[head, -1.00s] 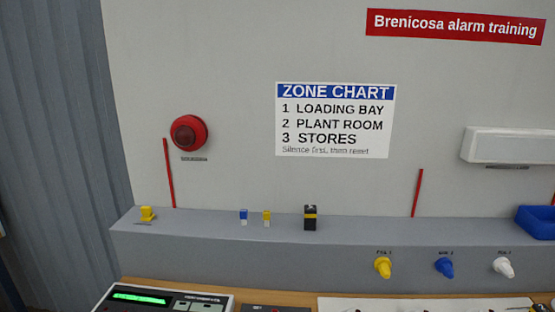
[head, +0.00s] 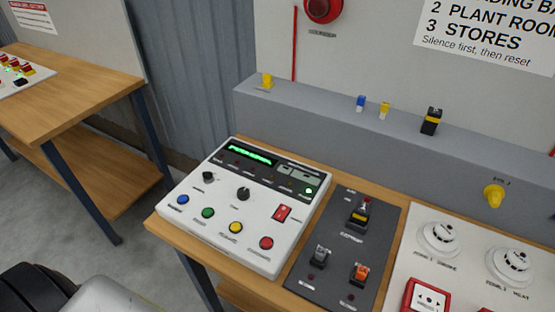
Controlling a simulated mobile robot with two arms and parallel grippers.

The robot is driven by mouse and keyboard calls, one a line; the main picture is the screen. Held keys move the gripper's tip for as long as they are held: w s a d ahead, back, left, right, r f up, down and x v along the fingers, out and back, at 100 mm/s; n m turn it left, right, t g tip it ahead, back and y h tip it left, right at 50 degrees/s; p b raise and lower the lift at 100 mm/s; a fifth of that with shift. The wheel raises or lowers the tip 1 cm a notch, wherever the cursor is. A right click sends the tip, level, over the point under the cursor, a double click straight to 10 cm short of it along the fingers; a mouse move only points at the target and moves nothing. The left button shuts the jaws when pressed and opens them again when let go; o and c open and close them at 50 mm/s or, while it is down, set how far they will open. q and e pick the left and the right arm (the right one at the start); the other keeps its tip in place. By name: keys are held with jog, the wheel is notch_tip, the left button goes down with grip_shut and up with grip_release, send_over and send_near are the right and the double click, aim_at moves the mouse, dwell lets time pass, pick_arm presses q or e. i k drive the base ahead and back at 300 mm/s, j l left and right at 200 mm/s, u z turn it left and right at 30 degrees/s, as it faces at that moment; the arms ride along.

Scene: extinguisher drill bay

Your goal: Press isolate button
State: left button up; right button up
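A white control panel (head: 240,258) sits on the wooden bench in the head view. Along its front are a blue button (head: 183,199), a green button (head: 208,212), a yellow button (head: 236,227) and a red button (head: 266,243). The small labels under them are too blurred to read, so I cannot tell which one is the isolate button. The panel also has a lit green display (head: 249,156), two black knobs (head: 244,194) and a red rocker switch (head: 283,213). Neither gripper shows; part of my own arm seems to show at the lower left.
A dark switch plate (head: 332,232) with levers lies right of the panel. Beyond it is a white board with detectors (head: 438,237) and a red call point (head: 427,297). A grey ledge (head: 310,118) runs behind. Another wooden table (head: 75,95) stands left, with open floor between.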

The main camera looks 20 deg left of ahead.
aim_at(235, 227)
jog(key=u, duration=1.15)
